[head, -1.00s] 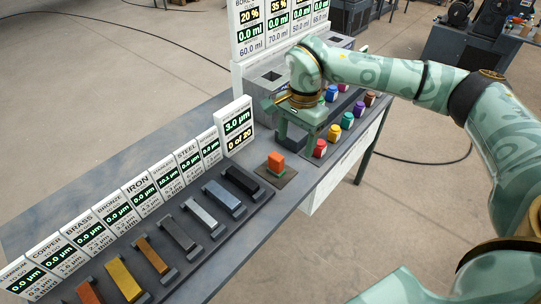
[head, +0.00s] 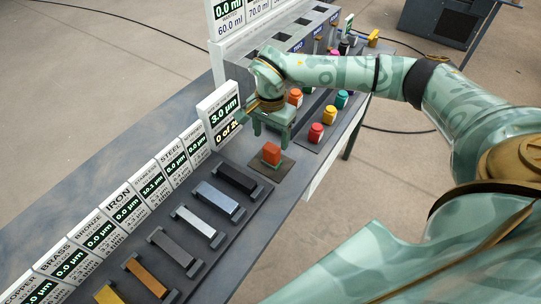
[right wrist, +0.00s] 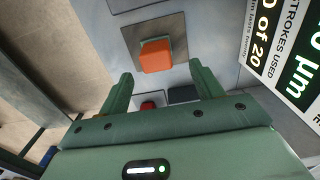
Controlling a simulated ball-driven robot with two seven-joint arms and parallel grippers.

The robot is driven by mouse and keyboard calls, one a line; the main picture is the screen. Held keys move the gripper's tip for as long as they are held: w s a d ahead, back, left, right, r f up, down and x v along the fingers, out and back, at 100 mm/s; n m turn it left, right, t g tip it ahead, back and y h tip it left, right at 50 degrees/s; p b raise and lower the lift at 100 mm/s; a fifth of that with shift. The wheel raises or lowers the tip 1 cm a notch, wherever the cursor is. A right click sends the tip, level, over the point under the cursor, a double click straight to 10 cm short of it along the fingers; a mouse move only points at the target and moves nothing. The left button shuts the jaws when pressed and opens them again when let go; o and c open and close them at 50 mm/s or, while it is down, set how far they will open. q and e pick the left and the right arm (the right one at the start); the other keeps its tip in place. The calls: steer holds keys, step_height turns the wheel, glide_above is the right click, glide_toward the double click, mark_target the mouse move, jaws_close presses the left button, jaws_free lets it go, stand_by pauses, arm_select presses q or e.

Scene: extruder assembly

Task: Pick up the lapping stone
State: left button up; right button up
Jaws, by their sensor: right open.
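The lapping stone appears to be the small orange block (head: 271,153) on a dark square plate (head: 283,166) on the bench, beside the 3.0 µm display. It also shows in the right wrist view (right wrist: 156,57), upright on its plate. My right gripper (head: 271,133) is open and empty, just behind the block in the head view and above the bench. In the right wrist view its two fingers (right wrist: 162,76) point toward the block, which lies ahead between their tips and apart from them. My left gripper is not in view.
The display (head: 220,112) stands close left of my right gripper. A rack of metal bars (head: 217,198) fills the bench front, with labelled signs (head: 153,181) behind. Several coloured jars (head: 316,132) stand right of the gripper.

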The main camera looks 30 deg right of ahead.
mark_target(272, 147)
steer(key=shift+s+f, duration=0.1)
steer(key=shift+f, duration=0.25)
steer(key=f, duration=0.2)
steer(key=f+b, duration=0.1)
steer(key=f, duration=0.1)
steer(key=shift+s+a+f, duration=0.1)
steer(key=shift+s+f, duration=0.1)
steer(key=shift+f, duration=0.2)
steer(key=c, duration=1.2)
steer(key=shift+c, duration=0.2)
steer(key=shift+r, duration=0.15)
